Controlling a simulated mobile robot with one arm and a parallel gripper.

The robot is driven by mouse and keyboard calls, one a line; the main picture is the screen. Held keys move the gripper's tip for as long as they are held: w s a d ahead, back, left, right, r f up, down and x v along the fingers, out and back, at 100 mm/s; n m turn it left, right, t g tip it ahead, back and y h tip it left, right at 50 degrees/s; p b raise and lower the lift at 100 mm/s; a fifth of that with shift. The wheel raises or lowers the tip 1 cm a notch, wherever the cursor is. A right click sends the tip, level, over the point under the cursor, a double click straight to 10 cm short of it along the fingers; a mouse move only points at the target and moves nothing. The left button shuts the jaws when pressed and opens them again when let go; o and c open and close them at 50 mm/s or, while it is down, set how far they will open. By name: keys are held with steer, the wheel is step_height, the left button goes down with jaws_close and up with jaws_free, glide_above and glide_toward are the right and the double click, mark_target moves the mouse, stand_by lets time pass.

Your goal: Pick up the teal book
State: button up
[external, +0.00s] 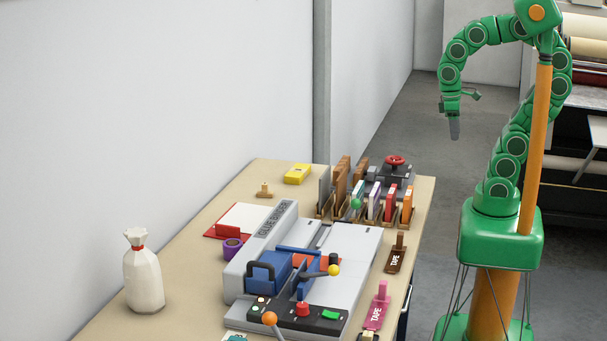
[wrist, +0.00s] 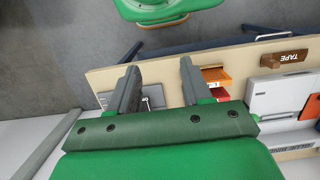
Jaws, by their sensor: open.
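Several thin upright books stand in a wooden rack (external: 379,220) at the back right of the table in the external view. Among them are a purple-edged book (external: 374,200), a red book (external: 391,203) and an orange book (external: 407,204). A thin greenish edge at the left of this row may be the teal book, but it is too small to be sure. My gripper (external: 454,134) hangs down, open and empty, right of the table and higher than the rack. In the wrist view my gripper (wrist: 158,66) has its two fingers apart with nothing between them.
A grey glue binder (external: 265,235) with levers fills the table's middle. A press with a red wheel (external: 395,160) stands behind the rack. A white sack (external: 143,270), purple tape roll (external: 233,249) and yellow box (external: 298,174) are on the table (external: 190,275).

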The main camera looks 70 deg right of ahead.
steer(key=w+a+m+g+y, duration=0.1)
steer(key=w+a+m+y, duration=0.25)
steer(key=w+a, duration=0.2)
steer(key=m+t+y, duration=0.3)
steer(key=m+y, duration=0.7)
steer(key=m, duration=0.5)
glide_above(356, 182)
steer(key=d, duration=0.5)
steer(key=shift+n, duration=0.25)
step_height(356, 182, down, 18)
steer(key=shift+w+r, duration=0.1)
steer(key=shift+r, duration=0.1)
steer(key=shift+a+f, duration=0.1)
steer(key=shift+a, duration=0.15)
steer(key=shift+x, duration=3.65)
jaws_close()
